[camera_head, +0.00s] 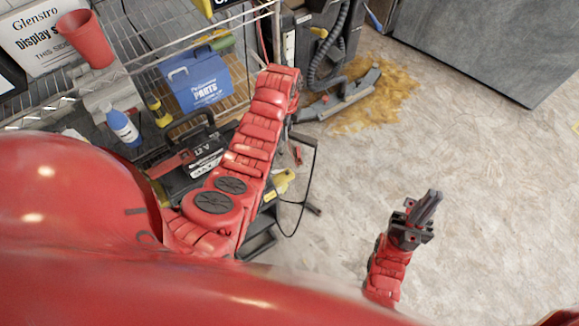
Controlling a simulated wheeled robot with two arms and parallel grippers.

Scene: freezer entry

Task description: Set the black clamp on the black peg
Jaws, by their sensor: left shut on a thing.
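My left arm reaches up past the shelf, and my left gripper (291,122) is mostly hidden behind its own forearm and wrist. It is shut on the black clamp, of which little can be made out. A thin black cable (312,170) runs from beside this gripper down in a loop. I cannot pick out the black peg. A red and black charger marked 12 V (203,168) stands left of my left arm. My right gripper (430,205) is at the lower right, its fingers together and empty, over bare floor.
A wire shelf (150,60) holds a blue parts case (195,78), a red cup (86,38) and a blue-white bottle (124,127). A floor machine with a hose (325,50) stands by a brown spill (385,95). The floor (500,170) at right is clear.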

